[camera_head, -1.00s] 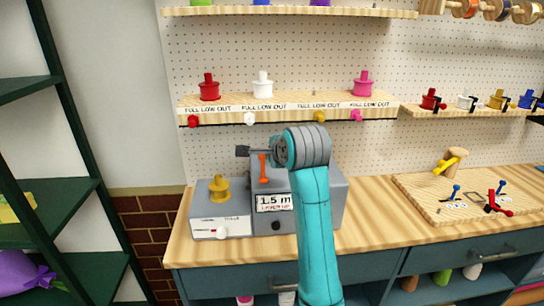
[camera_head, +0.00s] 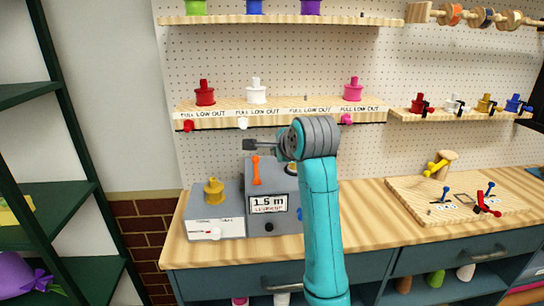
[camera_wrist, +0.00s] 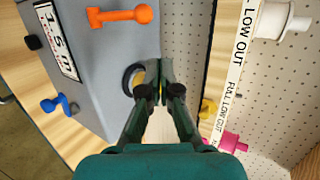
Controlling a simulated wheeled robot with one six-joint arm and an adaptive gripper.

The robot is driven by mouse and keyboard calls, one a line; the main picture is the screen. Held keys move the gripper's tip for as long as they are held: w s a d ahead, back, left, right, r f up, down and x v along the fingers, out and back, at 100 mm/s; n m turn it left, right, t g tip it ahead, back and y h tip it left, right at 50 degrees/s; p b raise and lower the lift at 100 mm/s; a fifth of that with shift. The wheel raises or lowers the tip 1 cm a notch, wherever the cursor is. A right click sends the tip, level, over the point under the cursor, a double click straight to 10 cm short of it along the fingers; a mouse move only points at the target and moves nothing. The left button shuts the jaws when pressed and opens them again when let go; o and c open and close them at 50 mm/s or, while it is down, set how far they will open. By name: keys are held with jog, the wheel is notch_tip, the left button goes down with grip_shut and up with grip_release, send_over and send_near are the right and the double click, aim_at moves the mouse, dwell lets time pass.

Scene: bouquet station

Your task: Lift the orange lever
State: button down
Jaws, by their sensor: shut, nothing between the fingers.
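The orange lever (camera_head: 255,171) stands roughly upright on the front of the grey machine (camera_head: 232,187), above its display reading 1.5 m. In the wrist view the lever (camera_wrist: 120,16) lies across the top, its rounded end to the right. My gripper (camera_head: 247,145) is shut and empty. In the head view it appears just above the lever's upper end. In the wrist view its closed fingertips (camera_wrist: 152,68) are below the lever in the picture, apart from it. My arm hides part of the machine's right side.
A dark ring with yellow (camera_wrist: 134,76) sits beside my fingertips. A blue knob (camera_wrist: 60,105) is on the machine's front. A shelf with spools (camera_head: 290,111) runs above the machine. A wooden board with small levers (camera_head: 415,205) lies to the right.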

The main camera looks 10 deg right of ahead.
jog(key=w+r+v, duration=0.1)
jog(key=r+v, duration=0.1)
jog(key=v, duration=0.8)
jog(key=shift+w, duration=0.15)
jog(key=shift+d, duration=0.1)
